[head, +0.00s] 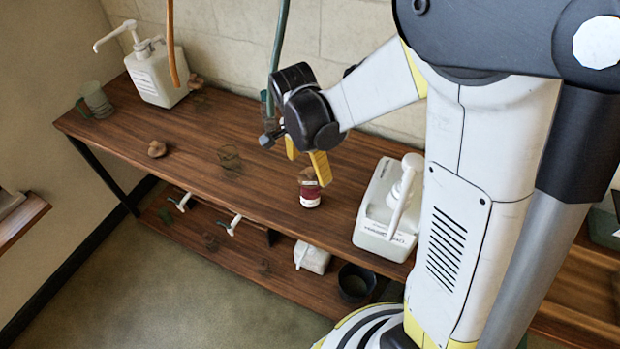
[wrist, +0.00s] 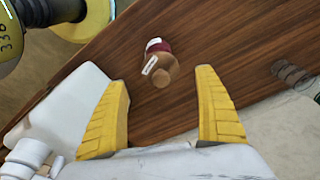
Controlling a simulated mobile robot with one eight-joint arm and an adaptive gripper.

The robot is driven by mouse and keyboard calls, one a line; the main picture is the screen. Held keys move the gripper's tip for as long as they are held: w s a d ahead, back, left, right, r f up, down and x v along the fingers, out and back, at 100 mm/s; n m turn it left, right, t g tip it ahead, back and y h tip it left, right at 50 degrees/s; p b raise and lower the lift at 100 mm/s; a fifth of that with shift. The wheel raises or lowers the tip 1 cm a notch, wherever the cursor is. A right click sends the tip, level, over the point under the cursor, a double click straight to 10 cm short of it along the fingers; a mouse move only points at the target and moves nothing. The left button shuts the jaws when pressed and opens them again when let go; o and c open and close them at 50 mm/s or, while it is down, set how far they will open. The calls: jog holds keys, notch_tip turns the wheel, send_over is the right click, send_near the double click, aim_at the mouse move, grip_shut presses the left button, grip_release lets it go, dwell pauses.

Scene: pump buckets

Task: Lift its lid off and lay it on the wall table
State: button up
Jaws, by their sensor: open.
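A small jar (head: 311,196) with a dark red band, a white lower part and a brown top stands on the wooden wall table (head: 210,165). It also shows in the wrist view (wrist: 157,48), with its brown top (wrist: 161,77) toward the camera and a round knob on it. My gripper (head: 306,160) is above the jar, with its yellow fingers spread and pointing down. In the wrist view my gripper (wrist: 163,80) has the jar's top between the fingertip lines, with clear space on both sides. Nothing is held. Whether the fingers reach down to the brown top's height I cannot tell.
A white pump bucket (head: 379,226) stands right of the jar, close to one finger in the wrist view. Another pump bucket (head: 155,78) and a green mug (head: 95,100) stand at the far left. A brown lump (head: 157,149) lies near the front edge.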

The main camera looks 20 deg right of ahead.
aim_at(310, 170)
jog(key=f, duration=0.2)
jog(key=f+b, duration=0.1)
jog(key=f, duration=0.1)
jog(key=shift+w+d+b, duration=0.2)
jog(key=shift+b, duration=0.1)
jog(key=shift+r, duration=0.1)
jog(key=c, duration=1.1)
jog(key=shift+c, duration=0.2)
jog(key=shift+r, duration=0.1)
